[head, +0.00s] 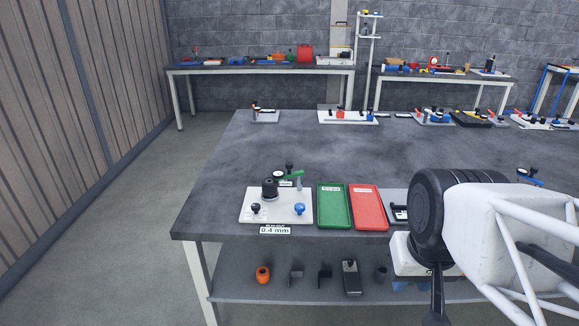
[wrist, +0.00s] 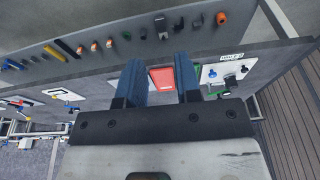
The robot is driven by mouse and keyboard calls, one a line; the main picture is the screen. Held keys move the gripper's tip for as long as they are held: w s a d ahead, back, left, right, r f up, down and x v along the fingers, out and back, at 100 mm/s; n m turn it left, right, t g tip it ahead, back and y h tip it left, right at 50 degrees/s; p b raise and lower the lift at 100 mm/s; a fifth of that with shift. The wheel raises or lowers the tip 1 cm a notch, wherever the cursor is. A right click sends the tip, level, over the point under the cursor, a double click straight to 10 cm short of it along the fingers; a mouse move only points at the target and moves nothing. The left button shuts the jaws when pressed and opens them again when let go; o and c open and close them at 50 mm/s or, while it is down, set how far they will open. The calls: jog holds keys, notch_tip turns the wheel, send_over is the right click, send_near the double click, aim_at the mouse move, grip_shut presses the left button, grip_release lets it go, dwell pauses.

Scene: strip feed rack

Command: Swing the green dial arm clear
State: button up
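The green dial arm (head: 292,174) sits at the back right of a white base plate (head: 247,213) on the near left of the bench. A dial gauge (head: 281,174) stands beside it. The plate also carries a dark cylinder (head: 270,188), a black knob (head: 255,208) and a blue knob (head: 299,208). In the wrist view the plate (wrist: 238,71) is to the right of my gripper, with some green at its lower edge. My gripper (wrist: 160,72) is open and empty, its fingers well apart, away from the dial arm. In the head view my arm hides most of it.
A green tray (head: 333,226) and a red tray (head: 369,226) lie right of the plate. A "0.4 mm" label (head: 275,231) is at the front edge. Several parts, including an orange ring (head: 262,273), are on the lower shelf. Bare bench (head: 225,160) lies behind the plate.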

jog(key=w+a, duration=0.1)
jog(key=w, duration=0.2)
jog(key=w+a+y, duration=0.1)
jog(key=w, duration=0.2)
jog(key=w+a+r+m+y, duration=0.1)
jog(key=w, duration=0.2)
jog(key=shift+w+a, duration=0.4)
grip_shut()
jog(key=w+a+f+m+t+y, duration=0.1)
jog(key=w+a+f+m, duration=0.1)
jog(key=w, duration=1)
jog(key=w+a+f+m+t+y, duration=0.1)
jog(key=w+a+f, duration=0.3)
jog(key=w, duration=0.9)
jog(key=w+a+f+m+t+y, duration=0.1)
jog(key=w+a+f+m+y, duration=0.2)
jog(key=w, duration=1)
jog(key=shift+f+m+t, duration=0.3)
jog(key=shift+f+m, duration=0.2)
jog(key=shift+f, duration=0.15)
jog(key=shift+a, duration=0.1)
